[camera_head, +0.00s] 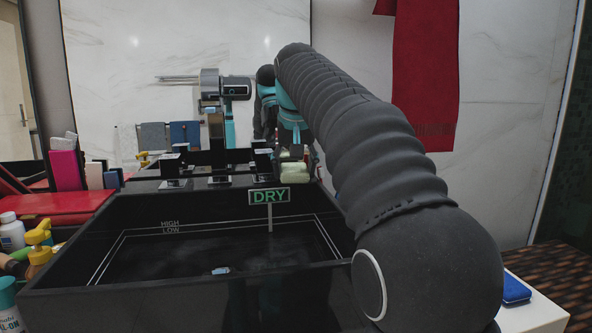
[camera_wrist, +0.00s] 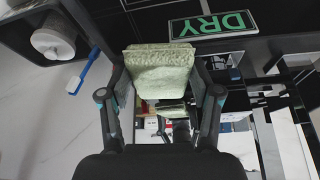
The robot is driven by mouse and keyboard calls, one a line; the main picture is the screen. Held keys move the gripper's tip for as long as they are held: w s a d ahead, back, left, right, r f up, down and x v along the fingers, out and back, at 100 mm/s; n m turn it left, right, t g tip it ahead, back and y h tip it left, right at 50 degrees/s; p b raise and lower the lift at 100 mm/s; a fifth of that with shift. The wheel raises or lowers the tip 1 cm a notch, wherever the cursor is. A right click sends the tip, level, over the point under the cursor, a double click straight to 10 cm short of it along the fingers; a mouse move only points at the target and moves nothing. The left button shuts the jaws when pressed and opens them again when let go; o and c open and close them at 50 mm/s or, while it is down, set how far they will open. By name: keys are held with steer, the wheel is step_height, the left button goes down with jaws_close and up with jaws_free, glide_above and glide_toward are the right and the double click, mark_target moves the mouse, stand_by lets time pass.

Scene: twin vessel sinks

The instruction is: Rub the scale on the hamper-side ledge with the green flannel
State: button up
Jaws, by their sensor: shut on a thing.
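My gripper (camera_head: 297,152) is shut on the green flannel (camera_head: 294,173), a pale green folded pad, above the far right part of the black sink. In the wrist view the flannel (camera_wrist: 160,67) sits between the two fingers of my gripper (camera_wrist: 158,80), its broad face towards the camera. I cannot make out the scale or clearly identify the hamper-side ledge in either view. My arm covers much of the right side in the head view.
A green DRY sign (camera_head: 269,196) stands in the black sink (camera_head: 100,262), close to the flannel. Bottles (camera_head: 38,258) and a red surface (camera_head: 55,202) are at left.

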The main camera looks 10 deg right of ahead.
steer(key=shift+w+d+f+p, duration=0.1)
steer(key=shift+w+d+p, duration=0.2)
steer(key=shift+w, duration=0.2)
steer(key=shift+w+d+f+p, duration=0.15)
steer(key=shift+w+d, duration=0.15)
steer(key=shift+w, duration=0.2)
steer(key=shift+s+f+b, duration=0.15)
steer(key=shift+s+b, duration=0.55)
steer(key=shift+s, duration=0.45)
steer(key=shift+r+p, duration=0.8)
steer(key=shift+r, duration=2.25)
steer(key=shift+r, duration=1.5)
